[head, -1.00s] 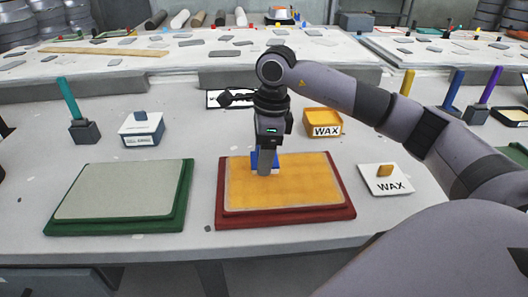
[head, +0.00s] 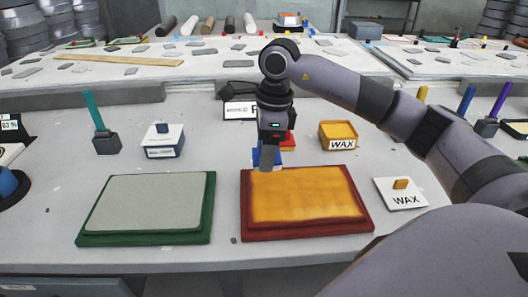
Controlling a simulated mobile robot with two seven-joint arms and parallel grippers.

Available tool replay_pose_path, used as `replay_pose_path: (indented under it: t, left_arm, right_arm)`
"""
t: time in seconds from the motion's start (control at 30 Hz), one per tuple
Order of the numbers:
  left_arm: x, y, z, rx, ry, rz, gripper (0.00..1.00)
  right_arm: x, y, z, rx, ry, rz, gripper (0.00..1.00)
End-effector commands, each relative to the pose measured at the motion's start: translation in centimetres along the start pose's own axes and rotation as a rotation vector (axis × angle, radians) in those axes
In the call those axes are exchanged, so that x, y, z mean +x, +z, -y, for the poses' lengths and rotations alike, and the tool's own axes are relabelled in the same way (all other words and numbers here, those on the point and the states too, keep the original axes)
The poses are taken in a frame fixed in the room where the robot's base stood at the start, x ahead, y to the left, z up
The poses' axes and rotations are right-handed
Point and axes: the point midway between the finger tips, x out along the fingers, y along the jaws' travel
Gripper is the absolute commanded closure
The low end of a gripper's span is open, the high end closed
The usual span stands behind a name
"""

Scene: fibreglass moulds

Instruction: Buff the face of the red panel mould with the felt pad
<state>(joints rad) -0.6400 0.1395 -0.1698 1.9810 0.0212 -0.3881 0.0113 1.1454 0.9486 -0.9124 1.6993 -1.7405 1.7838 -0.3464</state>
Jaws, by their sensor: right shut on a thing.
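The red panel mould (head: 357,222) lies on the bench at centre right, its raised face (head: 305,194) covered in a patchy orange-yellow layer. My right gripper (head: 268,157) is shut on a small blue piece (head: 255,157), probably the felt pad, at the mould's far left edge. The gripper hides much of this piece and its underside, so I cannot tell whether it touches the mould. An open yellow WAX tub (head: 343,143) stands behind the mould. My left gripper is out of view.
A green mould (head: 205,225) with a grey face lies to the left. Behind it are a blue-and-white box (head: 163,148) and a teal stick in a dark block (head: 106,143). A red item (head: 290,142) and a white sign (head: 240,110) stand behind my gripper.

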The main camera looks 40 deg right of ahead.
Motion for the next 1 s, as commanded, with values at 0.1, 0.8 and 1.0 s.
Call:
replay_pose_path:
  t: [0.1, 0.8, 1.0]
  left_arm:
    - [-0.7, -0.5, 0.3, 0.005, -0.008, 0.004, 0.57]
    - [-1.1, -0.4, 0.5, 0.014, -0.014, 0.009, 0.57]
    - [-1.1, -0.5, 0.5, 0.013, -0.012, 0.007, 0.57]
  right_arm:
    - [-1.5, 0.0, 0.0, 0.001, -0.001, 0.000, 0.68]
    - [-2.8, 0.0, 0.0, 0.003, -0.001, 0.000, 0.68]
    - [-2.9, -0.1, 0.1, 0.007, -0.003, 0.000, 0.68]
